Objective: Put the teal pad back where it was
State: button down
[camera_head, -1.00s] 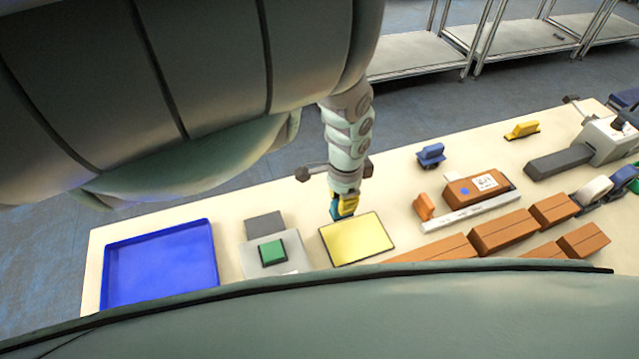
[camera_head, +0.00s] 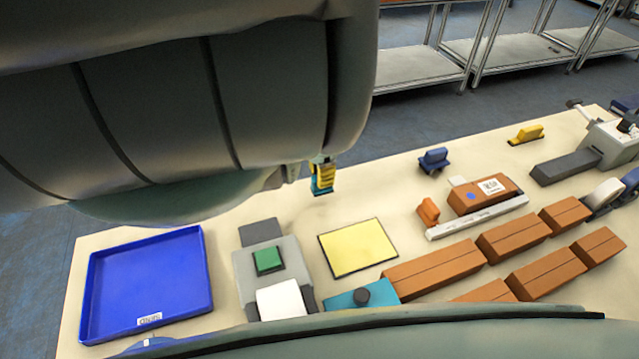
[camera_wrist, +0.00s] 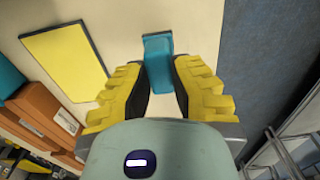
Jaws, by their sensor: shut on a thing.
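My gripper (camera_head: 322,177), with yellow fingers, is shut on a small teal pad (camera_wrist: 158,62). I cannot tell the pad's exact height. A larger teal block (camera_head: 350,300) with a dark knob lies near the table's front edge.
A blue tray (camera_head: 150,285) is at the left, beside a grey device with a green block (camera_head: 268,260). A blue piece (camera_head: 434,160), orange piece (camera_head: 428,212) and yellow piece (camera_head: 526,134) stand to the right. Brown boxes (camera_head: 435,268) line the front. Cream table (camera_head: 375,190) is bare beyond the mat.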

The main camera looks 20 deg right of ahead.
jog(key=shift+w+a+f, duration=0.1)
jog(key=shift+w, duration=0.2)
jog(key=shift+f+p, duration=0.3)
jog(key=shift+f, duration=1.35)
jog(key=shift+f, duration=0.2)
jog(key=c, duration=1)
grip_release()
jog(key=shift+r, duration=0.1)
